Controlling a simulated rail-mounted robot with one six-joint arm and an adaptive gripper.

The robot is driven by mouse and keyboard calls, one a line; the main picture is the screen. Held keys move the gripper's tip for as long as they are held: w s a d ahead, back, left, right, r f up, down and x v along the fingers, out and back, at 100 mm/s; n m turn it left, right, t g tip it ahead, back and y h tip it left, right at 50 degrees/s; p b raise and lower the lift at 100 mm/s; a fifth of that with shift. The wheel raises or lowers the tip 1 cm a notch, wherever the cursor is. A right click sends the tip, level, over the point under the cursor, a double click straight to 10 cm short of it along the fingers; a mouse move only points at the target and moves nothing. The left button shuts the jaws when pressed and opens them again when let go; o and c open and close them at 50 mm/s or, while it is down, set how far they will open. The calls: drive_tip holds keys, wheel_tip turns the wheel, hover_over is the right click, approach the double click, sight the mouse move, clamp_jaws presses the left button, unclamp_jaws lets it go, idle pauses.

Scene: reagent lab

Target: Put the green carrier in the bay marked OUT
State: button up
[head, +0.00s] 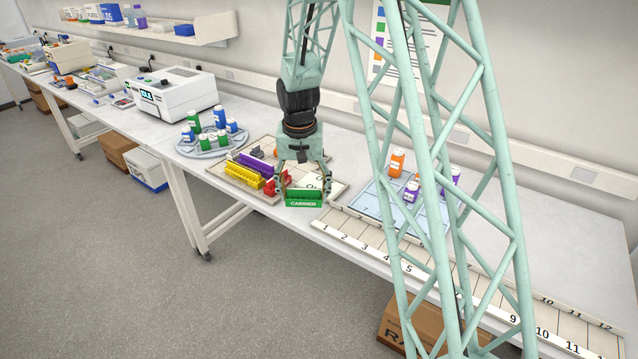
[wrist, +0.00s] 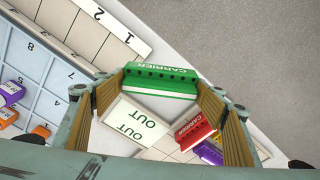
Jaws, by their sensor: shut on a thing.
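The green carrier (head: 303,198), with a white CARRIER label, is between the fingers of my gripper (head: 303,189) near the bench's front edge. In the wrist view the carrier (wrist: 160,82) spans the gap between both fingertips (wrist: 162,80), and my gripper is shut on it. The bay marked OUT (wrist: 137,124) shows its white panel between the fingers, beside the carrier. In the head view this bay (head: 333,188) is partly hidden by my gripper. I cannot tell whether the carrier hangs just above the surface or touches it.
Red (head: 276,186), yellow (head: 243,175) and purple (head: 257,167) carriers stand to the left of my gripper. A numbered strip (head: 372,249) and a blue rack (head: 377,204) with bottles are on the right. A round stand (head: 206,147) with bottles is farther left.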

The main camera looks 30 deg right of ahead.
drive_tip(key=shift+s+d+f+m+h+p, duration=0.15)
drive_tip(key=shift+d+m+p, duration=0.3)
drive_tip(key=shift+d+m, duration=0.55)
drive_tip(key=shift+s+d+f+m+h+p, duration=0.15)
drive_tip(key=shift+d+m+p, duration=0.35)
drive_tip(key=shift+d+m, duration=0.55)
drive_tip(key=shift+s+d+m+p, duration=0.2)
drive_tip(key=shift+d+m+p, duration=0.4)
drive_tip(key=shift+m, duration=0.65)
drive_tip(key=shift+d, duration=0.1)
drive_tip(key=w+d, duration=0.2)
drive_tip(key=w, duration=0.2)
drive_tip(key=w+d+f, duration=0.1)
drive_tip(key=w+d, duration=0.1)
drive_tip(key=w, duration=0.3)
drive_tip(key=w+d, duration=0.2)
drive_tip(key=w, duration=0.3)
drive_tip(key=shift+d+f+p, duration=0.2)
drive_tip(key=shift+d+p, duration=0.1)
drive_tip(key=shift+p, duration=0.1)
drive_tip(key=shift+w, duration=0.1)
drive_tip(key=shift+w+d+f, duration=0.1)
drive_tip(key=shift+w+f, duration=0.05)
drive_tip(key=shift+f, duration=1.7)
drive_tip(key=shift+f, duration=0.15)
drive_tip(key=o, duration=0.9)
